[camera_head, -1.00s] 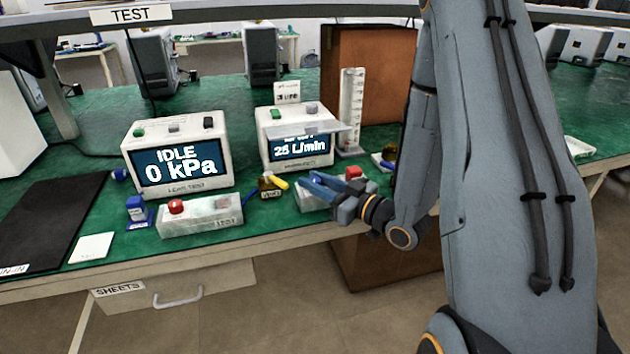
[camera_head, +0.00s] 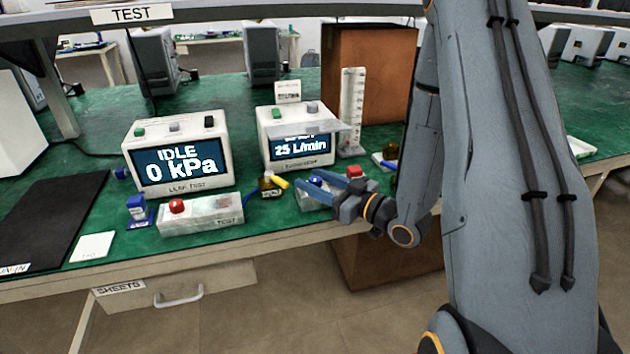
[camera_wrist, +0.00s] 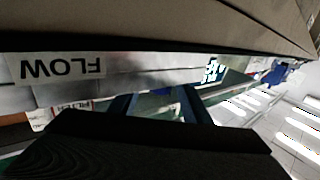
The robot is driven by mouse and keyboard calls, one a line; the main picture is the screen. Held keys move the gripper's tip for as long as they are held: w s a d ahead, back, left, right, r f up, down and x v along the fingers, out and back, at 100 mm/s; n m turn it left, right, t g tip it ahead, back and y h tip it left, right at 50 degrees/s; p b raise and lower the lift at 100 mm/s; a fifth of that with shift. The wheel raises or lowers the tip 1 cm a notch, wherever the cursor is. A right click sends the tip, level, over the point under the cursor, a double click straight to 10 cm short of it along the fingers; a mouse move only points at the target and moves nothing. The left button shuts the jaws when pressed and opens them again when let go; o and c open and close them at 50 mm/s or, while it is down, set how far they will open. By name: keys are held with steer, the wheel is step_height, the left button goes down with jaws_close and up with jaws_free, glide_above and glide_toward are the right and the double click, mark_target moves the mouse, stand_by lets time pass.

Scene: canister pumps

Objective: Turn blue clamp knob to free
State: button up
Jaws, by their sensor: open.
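The blue clamp knob (camera_head: 315,181) sits on the grey-white flow fixture block (camera_head: 301,198) near the front edge of the bench. My gripper (camera_head: 312,182) is open at this block, its two blue-grey fingers on either side of the knob as the head view shows it. I cannot tell whether either finger touches the knob. In the wrist view, the block's FLOW label (camera_wrist: 60,67) appears upside down. A small bit of blue, seemingly the knob (camera_wrist: 162,92), shows between the fingers (camera_wrist: 158,103). Most of the knob is hidden there.
A red button (camera_head: 354,172) is on the same block, close to my fingers. The flow meter (camera_head: 297,140) stands behind, and the TEST block (camera_head: 200,215) with another red button stands further left.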

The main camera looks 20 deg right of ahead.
steer(key=v, duration=0.7)
steer(key=shift+s+d+b, duration=0.25)
steer(key=shift+b, duration=0.1)
